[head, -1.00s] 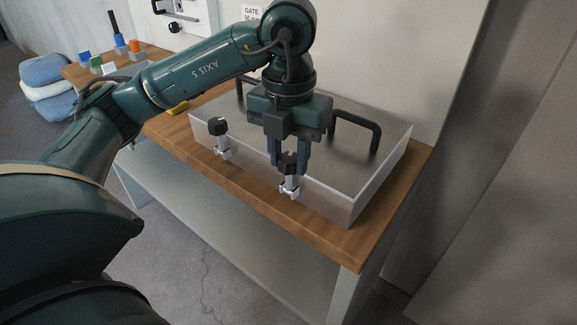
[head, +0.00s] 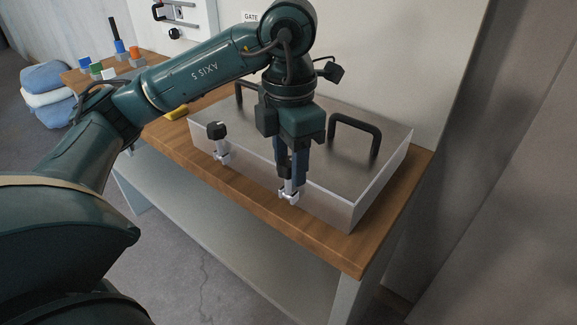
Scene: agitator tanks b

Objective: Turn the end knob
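The metal box (head: 345,192) sits on the wooden bench with two black-topped valves on its front face. The end knob is on the valve nearest the box's right end; its white-metal fitting and stem (head: 289,194) show below my fingers. My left gripper (head: 292,170) points straight down over that valve, with its fingers around the knob, which they mostly hide. The fingers look closed on it. The other black knob (head: 216,131) stands free on its stem to the left. My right gripper is not in view.
Two black handles stand on the box lid, the right one (head: 356,130) close to my gripper. The wooden bench top (head: 345,255) has a bare strip in front of the box.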

